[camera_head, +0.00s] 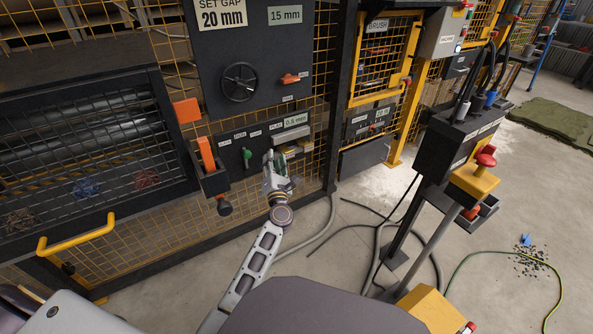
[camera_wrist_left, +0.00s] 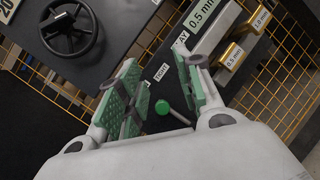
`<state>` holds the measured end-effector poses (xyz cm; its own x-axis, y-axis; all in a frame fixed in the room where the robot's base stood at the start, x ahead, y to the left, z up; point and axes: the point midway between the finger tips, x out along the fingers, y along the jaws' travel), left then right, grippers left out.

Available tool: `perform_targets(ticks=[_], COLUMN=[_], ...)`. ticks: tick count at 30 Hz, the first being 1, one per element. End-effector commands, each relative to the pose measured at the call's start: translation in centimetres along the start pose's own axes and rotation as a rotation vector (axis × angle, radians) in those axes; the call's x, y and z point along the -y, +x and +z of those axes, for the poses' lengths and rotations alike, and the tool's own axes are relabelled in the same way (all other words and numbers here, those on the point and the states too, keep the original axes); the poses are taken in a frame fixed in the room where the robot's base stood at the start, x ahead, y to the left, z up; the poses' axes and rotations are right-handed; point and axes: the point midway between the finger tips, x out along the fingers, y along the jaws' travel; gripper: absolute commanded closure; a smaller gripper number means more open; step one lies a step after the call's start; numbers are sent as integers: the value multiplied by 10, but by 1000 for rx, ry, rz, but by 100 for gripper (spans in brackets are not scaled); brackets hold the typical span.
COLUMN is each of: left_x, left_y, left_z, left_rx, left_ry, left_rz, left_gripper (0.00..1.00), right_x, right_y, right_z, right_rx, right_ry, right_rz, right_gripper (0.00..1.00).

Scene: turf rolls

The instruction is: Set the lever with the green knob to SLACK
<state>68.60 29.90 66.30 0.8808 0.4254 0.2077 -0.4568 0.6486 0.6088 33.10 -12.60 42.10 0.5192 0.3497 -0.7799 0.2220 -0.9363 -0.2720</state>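The lever with the green knob (camera_head: 247,154) sits on the dark lower panel, left of my left gripper (camera_head: 272,163). My right gripper is not in view.
A black handwheel (camera_head: 239,82) and a red-orange handle (camera_head: 290,79) are on the panel above. A 0.5 mm plate (camera_wrist_left: 202,16) and brass blocks (camera_wrist_left: 232,56) sit right of the lever. A control post with a red knob (camera_head: 486,156) stands right, with cables on the floor.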

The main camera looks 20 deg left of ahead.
Motion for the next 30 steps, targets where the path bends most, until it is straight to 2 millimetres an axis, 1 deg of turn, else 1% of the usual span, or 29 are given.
perform_targets(ticks=[10, 18, 30], left_x=[10, 20, 35], left_y=[-15, -30, -55], left_z=[25, 41, 57], left_rx=[128, 225, 353], left_ry=[159, 290, 472], left_rz=[-93, -163, -259], left_gripper=[65, 65, 65], right_x=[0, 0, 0], right_y=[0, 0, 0], right_z=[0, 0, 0], right_rx=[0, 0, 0], right_ry=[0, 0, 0], right_rz=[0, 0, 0], right_gripper=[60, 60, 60])
